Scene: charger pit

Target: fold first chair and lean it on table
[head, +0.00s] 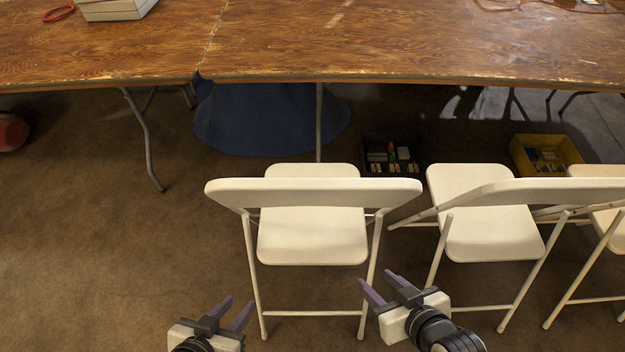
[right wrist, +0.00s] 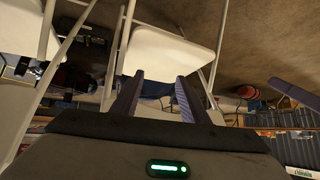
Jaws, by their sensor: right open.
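Several white folding chairs stand unfolded in a row in the head view. The nearest to me is the leftmost chair (head: 313,235), upright, its backrest toward me and its seat toward the table (head: 420,45). My left gripper (head: 240,301) is open and empty, just left of this chair's near left leg. My right gripper (head: 375,278) is open and empty, beside the near right leg, and I cannot tell whether it touches. In the right wrist view, a white chair seat (right wrist: 165,52) and legs show beyond the right gripper's open fingers (right wrist: 158,80).
A second chair (head: 490,230) stands close on the right, with another partly cut off at the right edge. A black bin (head: 393,170) and a yellow bin (head: 545,155) sit under the table.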

